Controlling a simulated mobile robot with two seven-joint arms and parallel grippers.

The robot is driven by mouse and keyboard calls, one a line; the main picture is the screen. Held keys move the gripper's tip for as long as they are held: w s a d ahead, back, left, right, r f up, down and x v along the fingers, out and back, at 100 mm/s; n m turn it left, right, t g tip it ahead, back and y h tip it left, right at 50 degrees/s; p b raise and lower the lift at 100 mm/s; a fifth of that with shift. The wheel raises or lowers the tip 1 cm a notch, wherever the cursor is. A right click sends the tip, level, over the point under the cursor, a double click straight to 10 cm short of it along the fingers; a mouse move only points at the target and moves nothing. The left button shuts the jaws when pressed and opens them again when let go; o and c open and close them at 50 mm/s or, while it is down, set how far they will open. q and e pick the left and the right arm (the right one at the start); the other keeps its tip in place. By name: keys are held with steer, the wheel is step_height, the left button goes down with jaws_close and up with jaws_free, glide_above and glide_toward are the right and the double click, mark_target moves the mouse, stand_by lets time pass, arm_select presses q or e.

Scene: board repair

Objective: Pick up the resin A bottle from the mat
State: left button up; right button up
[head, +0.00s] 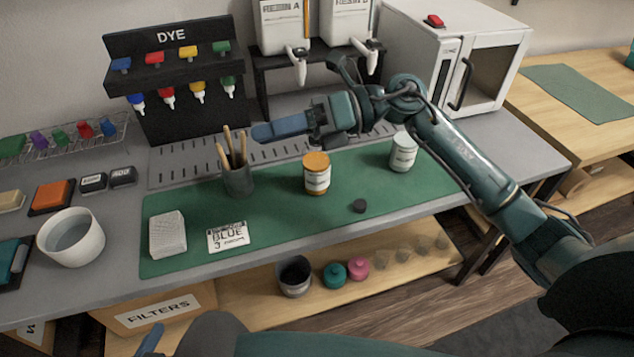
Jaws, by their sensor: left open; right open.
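Two small labelled containers stand upright on the green mat (280,214): an orange one with a white label (317,173) near the middle, and a pale one (403,152) to its right. Their labels are too small to read, so I cannot tell which is the resin A bottle. My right gripper (265,132) is open and empty, above the back of the mat, pointing left, behind the orange container. My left gripper (150,340) shows only partly at the bottom left edge, open, below the table.
A pen cup (238,181), white block (167,234) and "BLUE 3" card (228,237) sit on the mat's left half. Behind are the dye rack (172,60), the resin A dispenser (281,25), the resin B dispenser (346,20) and a white oven (450,50). The mat's front right is clear.

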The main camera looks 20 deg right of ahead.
steer(key=w+d+n+t+h+b, duration=0.1)
steer(key=w+d+n+h+b, duration=0.15)
steer(key=d+h, duration=0.35)
steer(key=w+d+n+t+h+b, duration=0.15)
steer(key=w+d+h, duration=0.3)
steer(key=d, duration=0.45)
steer(key=m, duration=0.1)
glide_toward(316, 163)
steer(key=w+a+f, duration=0.2)
steer(key=w, duration=0.1)
steer(key=w+a+f, duration=0.1)
steer(key=w+a, duration=0.1)
steer(key=shift+w+f, duration=0.25)
steer(key=shift+f, duration=0.1)
steer(key=shift+c, duration=0.4)
steer(key=shift+h, duration=0.25)
jaws_close()
